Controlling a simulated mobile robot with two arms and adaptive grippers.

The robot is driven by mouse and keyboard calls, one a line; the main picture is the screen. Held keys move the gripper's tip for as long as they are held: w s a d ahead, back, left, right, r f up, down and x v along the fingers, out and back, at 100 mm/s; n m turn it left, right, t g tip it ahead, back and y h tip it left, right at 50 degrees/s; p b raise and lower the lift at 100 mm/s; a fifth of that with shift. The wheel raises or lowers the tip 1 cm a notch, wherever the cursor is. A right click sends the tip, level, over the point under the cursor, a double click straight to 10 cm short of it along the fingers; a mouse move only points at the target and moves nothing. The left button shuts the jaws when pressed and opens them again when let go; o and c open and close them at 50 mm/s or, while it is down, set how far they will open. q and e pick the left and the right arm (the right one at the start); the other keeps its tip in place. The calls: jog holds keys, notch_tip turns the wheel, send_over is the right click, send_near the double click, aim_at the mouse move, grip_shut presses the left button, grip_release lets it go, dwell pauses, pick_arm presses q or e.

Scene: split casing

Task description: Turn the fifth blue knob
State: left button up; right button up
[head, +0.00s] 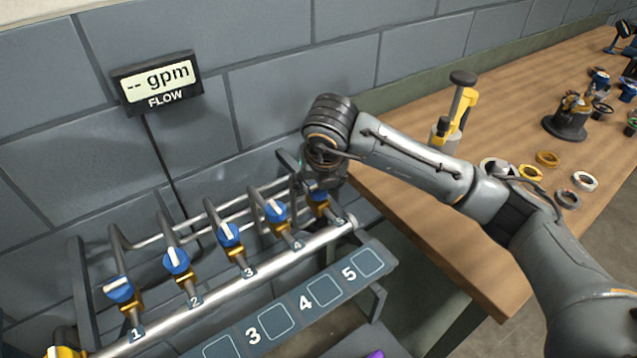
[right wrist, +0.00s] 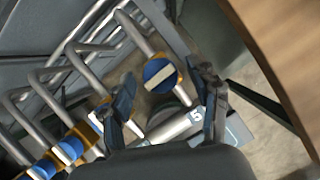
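The fifth blue knob (right wrist: 160,76) shows in the right wrist view as a round blue disc with a white bar, on a yellow valve body above the label 5. In the head view only part of the fifth valve (head: 319,197) shows beneath my right gripper (head: 322,178). In the right wrist view my right gripper (right wrist: 167,84) is open, with one finger on each side of the knob. I see no finger clearly touching it. My left gripper is not in view.
Blue knobs one (head: 119,289), two (head: 176,260), three (head: 229,234) and four (head: 275,210) line the pipe manifold (head: 222,289). A flow display (head: 158,82) reads "-- gpm". A wooden bench (head: 420,225) with rings and tools stands right, close to my right arm.

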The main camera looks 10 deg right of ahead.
jog(key=shift+r, duration=0.1)
jog(key=v, duration=1.1)
jog(key=shift+s+r, duration=0.15)
jog(key=shift+r, duration=0.25)
